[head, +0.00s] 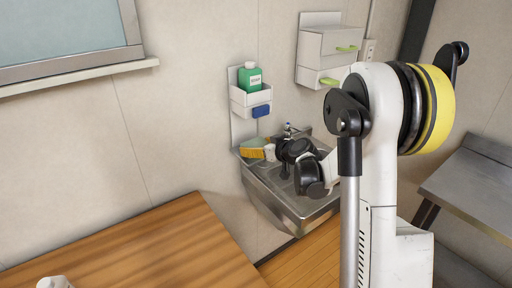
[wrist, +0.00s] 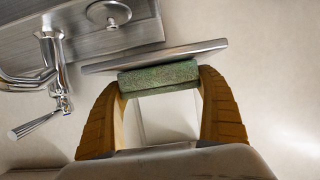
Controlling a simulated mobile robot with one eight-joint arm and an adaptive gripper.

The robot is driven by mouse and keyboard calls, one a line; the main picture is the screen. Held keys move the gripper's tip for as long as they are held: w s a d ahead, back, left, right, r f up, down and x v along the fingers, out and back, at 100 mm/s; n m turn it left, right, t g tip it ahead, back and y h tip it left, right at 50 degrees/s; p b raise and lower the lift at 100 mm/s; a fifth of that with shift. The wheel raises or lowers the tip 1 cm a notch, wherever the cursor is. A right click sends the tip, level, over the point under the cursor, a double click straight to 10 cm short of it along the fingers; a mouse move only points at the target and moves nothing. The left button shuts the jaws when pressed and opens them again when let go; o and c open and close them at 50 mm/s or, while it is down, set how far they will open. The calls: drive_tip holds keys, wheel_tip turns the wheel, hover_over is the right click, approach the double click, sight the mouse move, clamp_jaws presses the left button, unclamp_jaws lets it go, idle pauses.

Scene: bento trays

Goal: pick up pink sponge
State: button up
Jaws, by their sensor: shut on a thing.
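My gripper (wrist: 159,84) has its two orange-brown fingers shut on a block-shaped sponge (wrist: 157,74). The sponge shows a rough green face in the wrist view, and no pink side shows. It spans the gap between the fingertips, near a grey metal edge of the sink. In the head view my gripper (head: 249,153) is small at the left back of the sink, and the held sponge cannot be made out clearly there.
The metal sink (head: 285,205) is below my gripper, and a faucet (wrist: 52,62) shows at left in the wrist view. A white wall rack (head: 240,100) holds a green bottle (head: 250,77) and a blue sponge (head: 261,111). A wooden counter (head: 150,250) lies to the left.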

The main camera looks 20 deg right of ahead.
sight(257, 145)
drive_tip(key=shift+s+r+p, duration=0.15)
drive_tip(key=shift+r+p, duration=0.4)
drive_tip(key=shift+r, duration=0.15)
wheel_tip(257, 145, up, 6)
drive_tip(key=p, duration=0.2)
drive_tip(key=shift+p, duration=0.4)
drive_tip(key=s+d+p, duration=0.1)
drive_tip(key=s+d, duration=0.1)
drive_tip(key=s, duration=0.7)
drive_tip(key=s+d+p, duration=0.1)
drive_tip(key=s+p, duration=0.1)
drive_tip(key=s, duration=0.8)
drive_tip(key=shift+s+d+f, duration=0.15)
drive_tip(key=shift+d+f, duration=0.1)
drive_tip(key=shift+d, duration=0.15)
drive_tip(key=shift+f, duration=0.1)
